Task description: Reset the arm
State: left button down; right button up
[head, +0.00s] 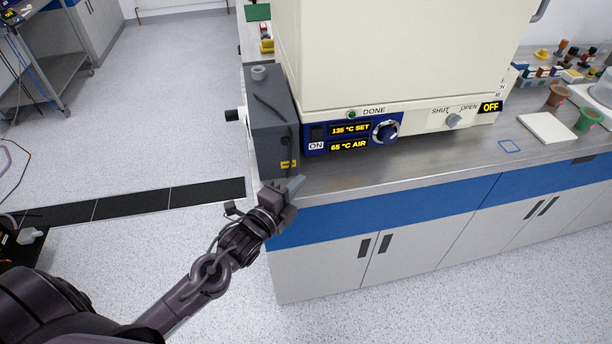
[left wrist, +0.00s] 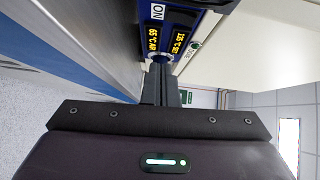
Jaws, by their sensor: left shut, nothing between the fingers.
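My left arm reaches in from the lower left of the head view. Its gripper (head: 294,186) is at the front edge of the steel counter, just below the grey box at the left of the cream oven. The fingers are shut and empty. In the left wrist view the shut fingers (left wrist: 160,85) point toward the oven's blue control panel (left wrist: 180,20). My right gripper is not in view.
The cream oven (head: 400,50) stands on the counter (head: 400,165), with a blue panel (head: 350,136) reading 135 °C SET and 65 °C AIR. A grey box (head: 272,130) adjoins it. A white tile (head: 548,127) lies to the right.

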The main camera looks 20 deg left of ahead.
pick_arm(q)
jog(key=shift+s+a+f, duration=0.1)
jog(key=shift+s+a, duration=0.1)
jog(key=shift+s, duration=0.45)
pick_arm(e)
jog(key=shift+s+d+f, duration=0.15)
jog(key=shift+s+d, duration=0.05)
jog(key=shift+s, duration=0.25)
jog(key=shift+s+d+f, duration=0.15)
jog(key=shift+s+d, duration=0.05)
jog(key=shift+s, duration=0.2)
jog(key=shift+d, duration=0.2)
